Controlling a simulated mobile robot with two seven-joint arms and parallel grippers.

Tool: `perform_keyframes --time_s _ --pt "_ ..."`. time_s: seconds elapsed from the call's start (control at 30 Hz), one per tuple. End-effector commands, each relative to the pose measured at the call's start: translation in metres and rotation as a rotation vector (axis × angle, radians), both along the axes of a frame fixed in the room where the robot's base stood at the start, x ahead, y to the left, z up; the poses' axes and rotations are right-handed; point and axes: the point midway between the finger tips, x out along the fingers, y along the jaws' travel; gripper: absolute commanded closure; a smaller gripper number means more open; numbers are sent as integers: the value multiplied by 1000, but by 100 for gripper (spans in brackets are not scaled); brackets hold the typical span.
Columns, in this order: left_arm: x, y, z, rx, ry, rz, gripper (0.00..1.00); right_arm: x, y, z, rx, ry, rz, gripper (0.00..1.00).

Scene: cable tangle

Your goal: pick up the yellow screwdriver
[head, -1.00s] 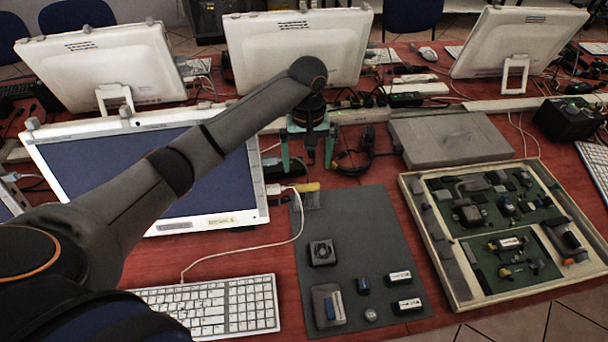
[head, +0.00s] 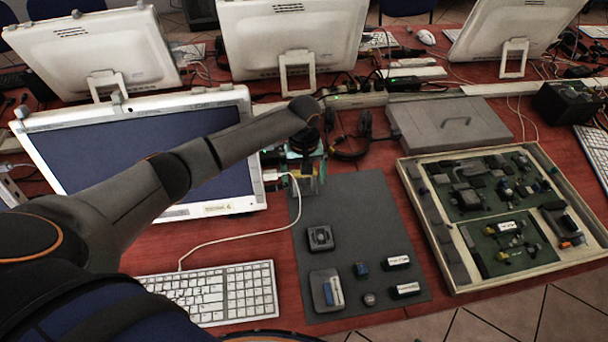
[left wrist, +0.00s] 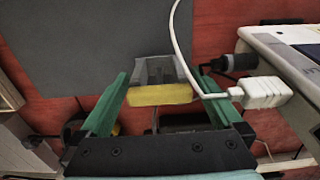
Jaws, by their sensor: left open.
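A yellow piece (left wrist: 160,94), which looks like the screwdriver's handle, lies between my left gripper's fingers in the left wrist view. I cannot make out the whole tool, as part is hidden. My left gripper (left wrist: 158,82) has green fingers spread wide, one on each side of the yellow piece. In the head view my left gripper (head: 307,172) is over the back left edge of the dark grey mat (head: 355,215), with the yellow largely hidden behind it. A greyish block (left wrist: 158,70) sits against the yellow piece. My right gripper is not in view.
A white cable (left wrist: 181,50) loops close to the right finger, with a white plug (left wrist: 262,93) beside it. A monitor (head: 140,160) stands left of the gripper. A keyboard (head: 215,293), small parts on the mat and a framed circuit-board tray (head: 455,262) lie nearby.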

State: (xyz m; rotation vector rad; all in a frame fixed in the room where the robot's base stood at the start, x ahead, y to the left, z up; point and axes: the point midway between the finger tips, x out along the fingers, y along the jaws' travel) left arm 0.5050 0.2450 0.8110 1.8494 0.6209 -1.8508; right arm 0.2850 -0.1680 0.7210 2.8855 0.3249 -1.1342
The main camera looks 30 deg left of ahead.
Motion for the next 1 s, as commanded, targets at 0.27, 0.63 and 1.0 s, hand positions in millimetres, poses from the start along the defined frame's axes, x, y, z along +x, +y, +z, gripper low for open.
perform_keyframes --time_s 0.27,0.63,1.0 --pt "0 0 -9 0 -1 -1 0 0 0 -1 0 0 0 50" --pt "0 0 -8 0 -1 -1 35 1 0 -1 0 -2 1 50" --pt "0 0 -8 0 -1 -1 76 1 0 0 0 -2 1 50"
